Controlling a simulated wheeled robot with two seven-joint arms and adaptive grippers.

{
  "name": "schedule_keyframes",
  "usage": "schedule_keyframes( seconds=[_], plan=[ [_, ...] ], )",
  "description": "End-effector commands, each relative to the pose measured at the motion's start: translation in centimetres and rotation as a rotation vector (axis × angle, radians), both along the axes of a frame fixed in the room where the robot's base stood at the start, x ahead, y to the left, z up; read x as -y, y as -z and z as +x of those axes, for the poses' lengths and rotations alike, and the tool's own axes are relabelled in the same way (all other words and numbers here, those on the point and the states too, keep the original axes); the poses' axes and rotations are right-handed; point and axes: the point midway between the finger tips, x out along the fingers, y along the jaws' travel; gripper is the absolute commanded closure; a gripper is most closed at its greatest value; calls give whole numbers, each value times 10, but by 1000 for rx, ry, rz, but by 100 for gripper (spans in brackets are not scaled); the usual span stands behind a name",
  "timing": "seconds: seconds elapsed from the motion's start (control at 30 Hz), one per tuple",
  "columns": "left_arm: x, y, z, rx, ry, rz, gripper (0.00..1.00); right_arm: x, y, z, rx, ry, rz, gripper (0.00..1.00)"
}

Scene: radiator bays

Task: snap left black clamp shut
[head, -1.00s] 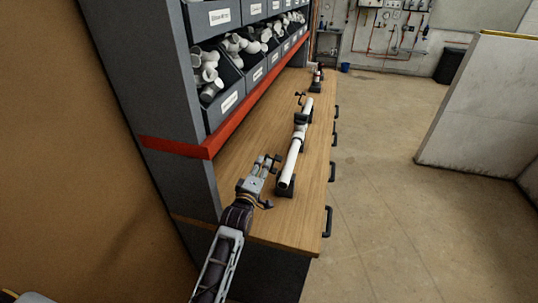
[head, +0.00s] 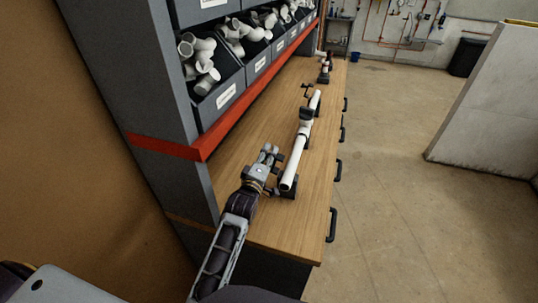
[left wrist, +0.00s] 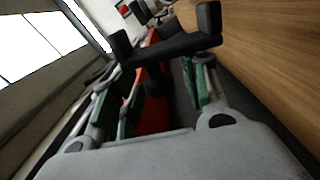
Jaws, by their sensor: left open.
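A white pipe (head: 299,150) lies along the wooden bench in black supports. A black clamp block (head: 289,189) is at its near end. A black piece (head: 281,158), perhaps part of this clamp's handle, shows left of the pipe beside my left gripper (head: 269,154). The gripper is open, left of the near pipe end. In the left wrist view, a black bar with two raised ends (left wrist: 170,48) crosses in front of the green-padded fingers (left wrist: 152,95); contact is unclear. Another black T-shaped handle (head: 307,88) stands near the far pipe end. My right gripper is out of view.
A shelf with a red edge (head: 165,145) and grey bins of white fittings (head: 215,100) rises left of the bench. Another small fixture (head: 324,70) stands farther along the bench (head: 300,222). Black drawer handles (head: 332,224) stick out on the right, beside open floor.

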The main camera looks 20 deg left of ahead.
Motion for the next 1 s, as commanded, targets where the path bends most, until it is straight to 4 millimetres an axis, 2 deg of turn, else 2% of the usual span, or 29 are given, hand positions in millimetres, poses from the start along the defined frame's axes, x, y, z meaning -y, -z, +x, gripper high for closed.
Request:
schedule_keyframes(
  seconds=[0.27, 0.6, 1.0],
  plan=[
    [0, 0, 0, 0, 0, 0, 57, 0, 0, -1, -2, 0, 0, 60],
    [0, 0, 0, -1, 0, 0, 100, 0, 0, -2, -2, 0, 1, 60],
    [-1, 0, 2, -1, -1, 5, 100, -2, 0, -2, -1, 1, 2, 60]
  ],
)
